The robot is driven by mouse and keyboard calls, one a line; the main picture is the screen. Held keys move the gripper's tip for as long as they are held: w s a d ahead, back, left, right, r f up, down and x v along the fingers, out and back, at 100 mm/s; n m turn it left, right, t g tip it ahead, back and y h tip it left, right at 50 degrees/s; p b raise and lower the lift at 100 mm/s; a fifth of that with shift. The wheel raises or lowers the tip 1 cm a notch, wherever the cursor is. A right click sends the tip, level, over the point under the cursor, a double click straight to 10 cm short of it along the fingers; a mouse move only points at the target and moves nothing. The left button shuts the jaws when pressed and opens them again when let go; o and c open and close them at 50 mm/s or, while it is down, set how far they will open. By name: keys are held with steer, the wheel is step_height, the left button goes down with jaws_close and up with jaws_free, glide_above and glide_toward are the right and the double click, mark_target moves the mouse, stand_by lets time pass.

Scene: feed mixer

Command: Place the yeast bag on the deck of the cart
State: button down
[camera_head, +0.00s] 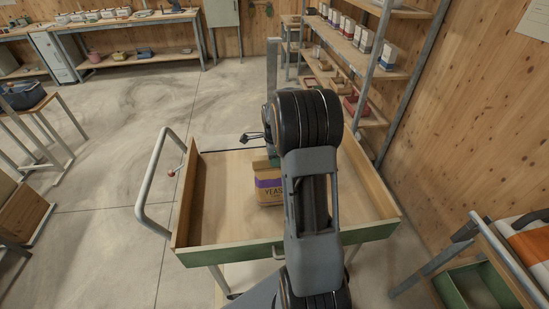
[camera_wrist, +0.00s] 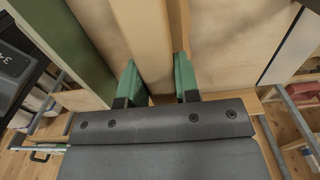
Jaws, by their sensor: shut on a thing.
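The yeast bag (camera_head: 269,196) is a brown paper bag with a purple band and the printed word YEAST. It is upright, within the cart's rim in the head view, partly hidden by my arm. My gripper (camera_head: 273,160) is at the bag's top, mostly hidden behind the arm. In the wrist view, the green fingers (camera_wrist: 158,82) are shut on a tan piece between them, which fits the bag. The cart (camera_head: 225,212) has a wooden deck with raised wooden sides and a green front edge. I cannot tell whether the bag's bottom touches the deck.
The cart's bent metal handle (camera_head: 142,190) stands at its left. Shelves with goods (camera_head: 345,50) stand behind it to the right, near the wooden wall. A green crate (camera_head: 478,288) is at the lower right. Deck left of the bag is bare, and open floor lies left.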

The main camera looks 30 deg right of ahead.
steer(key=c, duration=1.3)
jaws_free()
steer(key=shift+f, duration=0.15)
steer(key=o, duration=0.5)
steer(key=shift+c, duration=0.2)
